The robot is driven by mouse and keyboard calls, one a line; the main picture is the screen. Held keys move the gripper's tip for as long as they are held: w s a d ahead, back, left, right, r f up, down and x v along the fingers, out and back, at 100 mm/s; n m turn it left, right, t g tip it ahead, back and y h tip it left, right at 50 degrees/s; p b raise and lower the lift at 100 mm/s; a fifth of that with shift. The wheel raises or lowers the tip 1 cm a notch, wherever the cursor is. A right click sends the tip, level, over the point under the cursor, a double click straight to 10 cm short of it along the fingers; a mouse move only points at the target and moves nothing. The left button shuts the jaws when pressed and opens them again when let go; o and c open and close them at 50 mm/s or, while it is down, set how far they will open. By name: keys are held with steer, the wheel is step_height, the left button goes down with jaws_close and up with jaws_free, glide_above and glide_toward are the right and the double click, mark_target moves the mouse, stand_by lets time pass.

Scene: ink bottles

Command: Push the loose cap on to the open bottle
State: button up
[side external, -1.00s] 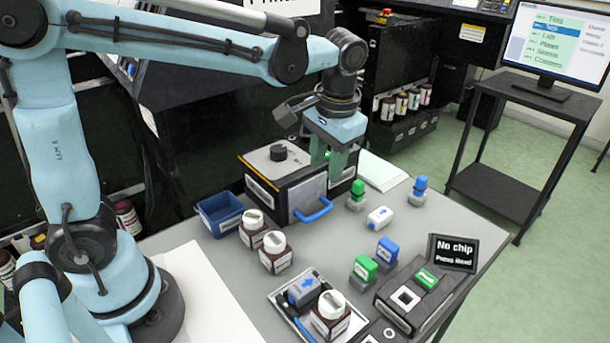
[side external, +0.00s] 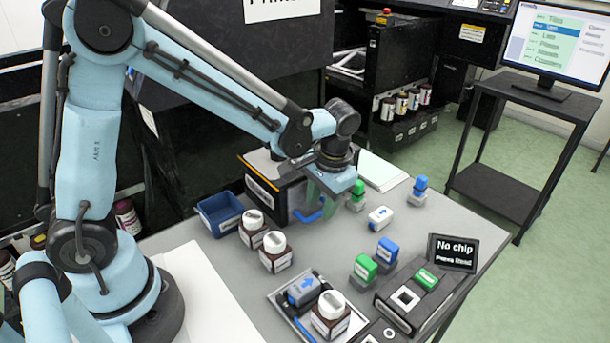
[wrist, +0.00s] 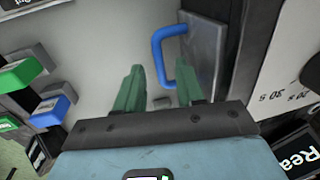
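Brown bottles with white tops stand on the table in the side view: one at the back (side external: 253,221), one in front of it (side external: 276,246), and one (side external: 330,309) at the front tray. I cannot tell which is open, and I cannot pick out a separate loose cap. My gripper (side external: 322,192) hangs in front of the black box, beside its blue handle. In the wrist view its green fingers (wrist: 160,70) are apart, with nothing seen held between them. The blue handle (wrist: 160,52) shows close by the right finger.
The black box (side external: 262,187) stands behind the bottles, partly hidden by my arm. A blue open bin (side external: 219,219) is left of the bottles. The tray (side external: 283,298) also holds a grey block with a blue arrow. Green and blue blocks and a "No chip" display (side external: 453,252) stand right.

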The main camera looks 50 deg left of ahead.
steer(key=shift+a+f, duration=0.15)
steer(key=shift+f, duration=0.55)
jaws_close()
